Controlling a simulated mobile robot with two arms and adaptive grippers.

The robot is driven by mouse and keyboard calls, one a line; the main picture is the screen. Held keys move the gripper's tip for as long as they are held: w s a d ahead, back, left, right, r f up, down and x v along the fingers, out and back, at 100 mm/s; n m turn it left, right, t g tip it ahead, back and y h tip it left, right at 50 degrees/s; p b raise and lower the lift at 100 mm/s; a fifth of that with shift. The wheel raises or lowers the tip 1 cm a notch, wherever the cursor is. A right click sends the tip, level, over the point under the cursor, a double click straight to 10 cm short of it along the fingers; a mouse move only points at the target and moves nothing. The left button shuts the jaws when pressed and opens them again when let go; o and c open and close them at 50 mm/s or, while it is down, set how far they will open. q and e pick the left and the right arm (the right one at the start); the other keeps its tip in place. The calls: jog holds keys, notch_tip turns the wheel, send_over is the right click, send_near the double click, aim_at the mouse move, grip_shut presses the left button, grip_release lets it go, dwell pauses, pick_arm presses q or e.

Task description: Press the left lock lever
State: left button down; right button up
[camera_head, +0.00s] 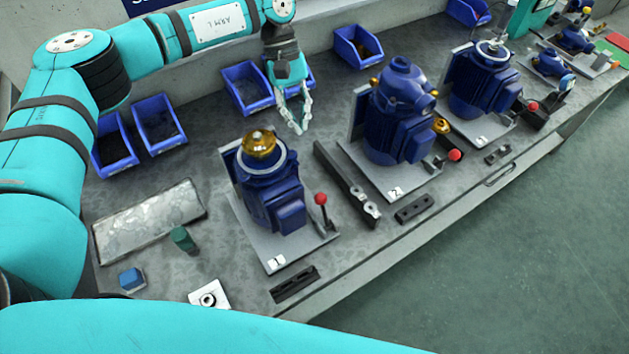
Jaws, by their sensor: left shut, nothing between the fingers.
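The left lock lever (322,212) has a red ball knob and stands upright at the right front of the plate marked 1, beside a blue pump with a brass top (268,182). Similar red-knobbed levers stand at the middle pump (452,156) and at the right pump (533,107). My left gripper (300,130) points down, shut and empty. My right gripper is not in view.
Blue bins (160,124) line the back of the grey bench. A dark bar with a metal end (347,182) lies between the first and middle pumps. A metal tray (150,221), a green cylinder (184,240) and a blue block (132,279) are at the left.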

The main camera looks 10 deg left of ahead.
aim_at(323, 210)
pick_arm(q)
jog(key=shift+f+b, duration=0.5)
jog(key=shift+f, duration=0.35)
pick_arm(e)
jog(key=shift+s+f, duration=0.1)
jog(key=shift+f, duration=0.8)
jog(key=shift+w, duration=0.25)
pick_arm(q)
jog(key=p+x, duration=0.2)
jog(key=x, duration=0.7)
jog(key=shift+s+d+f+p, duration=0.1)
jog(key=shift+s+f+p, duration=0.1)
jog(key=shift+f+p, duration=0.1)
jog(key=s, duration=0.1)
jog(key=s+d+p, duration=0.2)
jog(key=shift+s+d+r, duration=0.1)
jog(key=shift+r, duration=0.2)
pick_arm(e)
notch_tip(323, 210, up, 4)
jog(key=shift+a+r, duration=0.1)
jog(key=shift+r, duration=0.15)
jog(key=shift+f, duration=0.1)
